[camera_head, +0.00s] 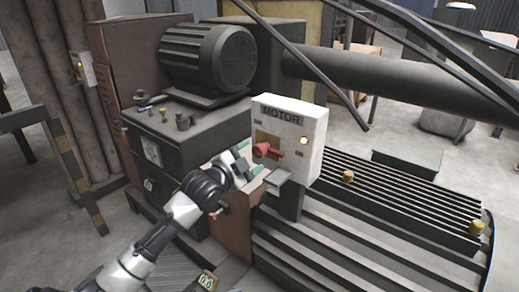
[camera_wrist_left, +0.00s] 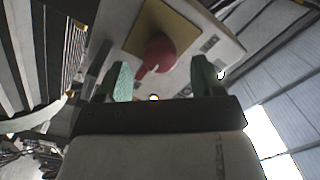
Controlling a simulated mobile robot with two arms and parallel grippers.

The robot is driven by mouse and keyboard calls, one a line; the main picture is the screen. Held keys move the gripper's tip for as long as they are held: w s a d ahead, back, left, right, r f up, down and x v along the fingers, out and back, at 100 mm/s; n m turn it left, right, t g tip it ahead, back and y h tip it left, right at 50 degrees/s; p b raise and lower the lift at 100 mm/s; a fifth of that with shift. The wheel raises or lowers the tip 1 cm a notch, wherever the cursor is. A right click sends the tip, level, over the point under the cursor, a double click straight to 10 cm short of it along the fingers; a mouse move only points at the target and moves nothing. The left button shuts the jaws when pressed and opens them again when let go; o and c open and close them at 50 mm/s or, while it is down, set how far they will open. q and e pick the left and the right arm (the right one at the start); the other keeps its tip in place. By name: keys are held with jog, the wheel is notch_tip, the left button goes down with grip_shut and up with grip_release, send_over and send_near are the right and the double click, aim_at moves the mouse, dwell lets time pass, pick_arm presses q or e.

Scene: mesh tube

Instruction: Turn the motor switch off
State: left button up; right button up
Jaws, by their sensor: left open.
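The white motor switch box (camera_head: 303,138), labelled MOTOR, stands upright on a dark post at the middle. Its red switch handle (camera_head: 266,151) sits on a yellow plate, and a small lamp on the box glows yellowish. My left gripper (camera_head: 257,172) is just left of and below the handle, close to the box front. In the left wrist view the red handle (camera_wrist_left: 158,53) shows ahead of the two green fingertips (camera_wrist_left: 161,82), which are spread apart with nothing between them. I cannot tell whether a finger touches the handle. My right gripper is out of view.
A dark control cabinet (camera_head: 180,130) with knobs and a gauge stands left of the box. A motor (camera_head: 208,57) sits above it. A ribbed machine deck (camera_head: 375,235) with yellow knobs lies right and below. Dark bars cross in front at the upper right.

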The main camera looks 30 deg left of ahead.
aim_at(256, 153)
pick_arm(q)
jog(key=shift+w+d, duration=0.2)
jog(key=shift+w, duration=1.9)
jog(key=shift+c, duration=0.5)
jog(key=c, duration=0.8)
